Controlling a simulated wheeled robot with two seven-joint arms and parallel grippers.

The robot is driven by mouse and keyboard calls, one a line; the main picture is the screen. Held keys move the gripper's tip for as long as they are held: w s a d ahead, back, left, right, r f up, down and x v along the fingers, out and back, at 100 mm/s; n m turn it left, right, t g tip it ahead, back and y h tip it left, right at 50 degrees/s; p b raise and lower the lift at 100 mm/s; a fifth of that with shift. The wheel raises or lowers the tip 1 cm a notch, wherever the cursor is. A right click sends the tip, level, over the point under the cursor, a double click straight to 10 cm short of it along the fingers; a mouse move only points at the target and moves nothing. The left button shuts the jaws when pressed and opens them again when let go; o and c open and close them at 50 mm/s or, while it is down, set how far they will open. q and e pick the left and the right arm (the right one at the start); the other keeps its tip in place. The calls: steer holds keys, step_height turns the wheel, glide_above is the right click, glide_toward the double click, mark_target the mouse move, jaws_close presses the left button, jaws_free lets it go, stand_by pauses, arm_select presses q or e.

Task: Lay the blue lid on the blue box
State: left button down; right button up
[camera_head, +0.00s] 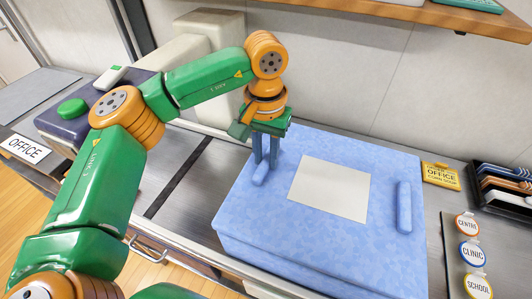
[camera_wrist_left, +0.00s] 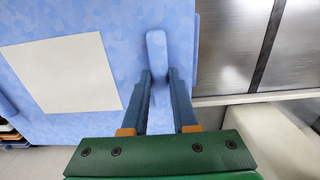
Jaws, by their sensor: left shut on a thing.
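The blue lid (camera_head: 270,207) is a wide, mottled slab with a blank pale panel on top and a raised bar handle near each side. It lies over the blue box (camera_head: 290,278), whose front shows below the lid's edge and whose inside is hidden. I cannot tell whether the lid touches the rim all round. My left gripper (camera_head: 266,165) points down and is shut on the lid's left handle (camera_head: 261,176). In the left wrist view the fingers (camera_wrist_left: 160,80) stand on both sides of that handle (camera_wrist_left: 157,50). My right gripper is out of view.
A dark blue box with a green knob (camera_head: 72,109) and an OFFICE sign (camera_head: 24,149) are at left.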

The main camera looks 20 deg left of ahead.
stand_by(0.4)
arm_select(q)
steer(key=shift+c, duration=0.2)
jaws_free()
step_height(320, 180, up, 9)
steer(key=p, duration=0.8)
stand_by(0.5)
steer(key=shift+f, duration=0.1)
